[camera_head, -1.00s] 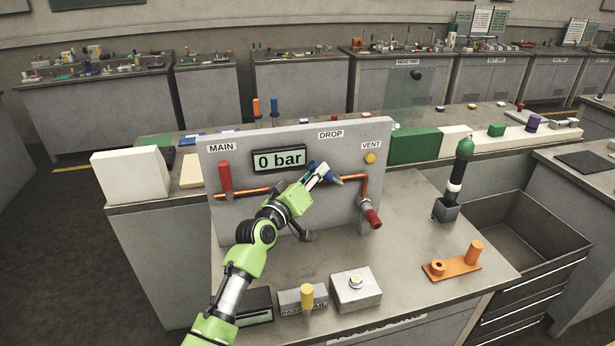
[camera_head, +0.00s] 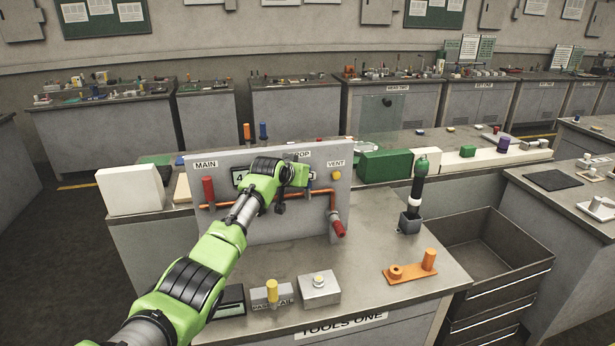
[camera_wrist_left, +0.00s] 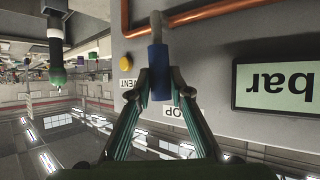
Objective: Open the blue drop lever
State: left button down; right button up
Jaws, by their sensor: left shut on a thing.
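The drop lever's blue grip (camera_wrist_left: 158,72) is between the fingers of my left gripper (camera_wrist_left: 160,90) in the left wrist view, which is upside down. Its grey shank runs toward the copper pipe (camera_wrist_left: 215,10), and the grip points away from the pipe toward the partly hidden DROP label (camera_wrist_left: 183,112). In the head view, my left arm covers the lever, and the gripper (camera_head: 298,187) shows only in part in front of the grey panel (camera_head: 268,226). My right gripper is not in view.
A red MAIN lever (camera_head: 208,189) stands upright at the panel's left. A yellow VENT button (camera_head: 336,175) and a red-handled valve (camera_head: 338,228) are at its right. A grey button box (camera_head: 319,291) and an orange fixture (camera_head: 410,270) stand on the bench in front.

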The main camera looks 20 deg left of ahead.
pick_arm(q)
jog(key=shift+w+d+r, duration=0.1)
jog(key=shift+d+r, duration=0.05)
jog(key=shift+d, duration=0.15)
jog(key=shift+w, duration=0.1)
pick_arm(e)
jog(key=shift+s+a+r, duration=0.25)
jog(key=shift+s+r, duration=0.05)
pick_arm(q)
jog(key=c, duration=2.1)
grip_release()
jog(key=shift+c, duration=0.2)
jog(key=shift+d+f, duration=0.1)
jog(key=shift+f, duration=0.1)
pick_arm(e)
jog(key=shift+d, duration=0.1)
pick_arm(q)
jog(key=shift+w, duration=0.1)
jog(key=shift+r, duration=0.1)
